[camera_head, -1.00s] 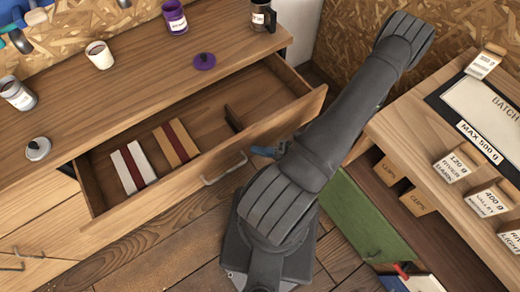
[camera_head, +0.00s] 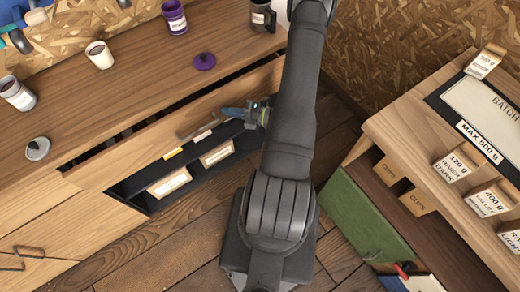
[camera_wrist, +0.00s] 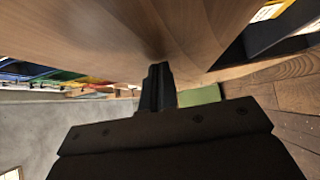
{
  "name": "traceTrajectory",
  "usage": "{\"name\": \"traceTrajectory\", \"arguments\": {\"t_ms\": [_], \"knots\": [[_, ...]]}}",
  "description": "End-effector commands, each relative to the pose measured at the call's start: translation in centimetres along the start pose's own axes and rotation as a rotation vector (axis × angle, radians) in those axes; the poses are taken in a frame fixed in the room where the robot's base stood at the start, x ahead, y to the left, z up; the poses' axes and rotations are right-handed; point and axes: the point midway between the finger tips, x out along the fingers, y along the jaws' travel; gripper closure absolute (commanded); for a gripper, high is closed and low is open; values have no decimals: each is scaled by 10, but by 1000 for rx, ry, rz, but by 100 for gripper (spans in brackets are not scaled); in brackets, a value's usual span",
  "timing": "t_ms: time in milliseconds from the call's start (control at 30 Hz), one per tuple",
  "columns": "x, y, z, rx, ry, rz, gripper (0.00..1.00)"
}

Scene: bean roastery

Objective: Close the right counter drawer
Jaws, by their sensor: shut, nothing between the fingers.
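The right counter drawer (camera_head: 130,157) is the wooden drawer in the counter at the middle left. It is nearly in, with a narrow dark gap left along its top edge; its contents are hidden. My gripper (camera_head: 238,112) is shut and empty, at the right part of the drawer front. In the wrist view my shut fingers (camera_wrist: 158,88) point at the wooden front, very close to it; I cannot tell whether they touch.
Below the drawer is an open dark shelf (camera_head: 135,189) with labelled bins. Cups, a jar and lids stand on the counter top (camera_head: 120,105). A second wooden stand (camera_head: 400,118) with a green drawer (camera_head: 365,215) is at the right. Bare floor lies between.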

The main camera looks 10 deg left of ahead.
Motion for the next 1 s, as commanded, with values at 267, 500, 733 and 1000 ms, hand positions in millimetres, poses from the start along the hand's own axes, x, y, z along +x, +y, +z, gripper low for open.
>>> {"name": "traceTrajectory", "arguments": {"t_ms": [267,500,733,1000], "knots": [[30,0,29,-2,2,0,100],[38,0,39,-1,-1,0,100],[40,1,42,-6,-1,0,100],[38,1,40,-7,-1,0,100]]}}
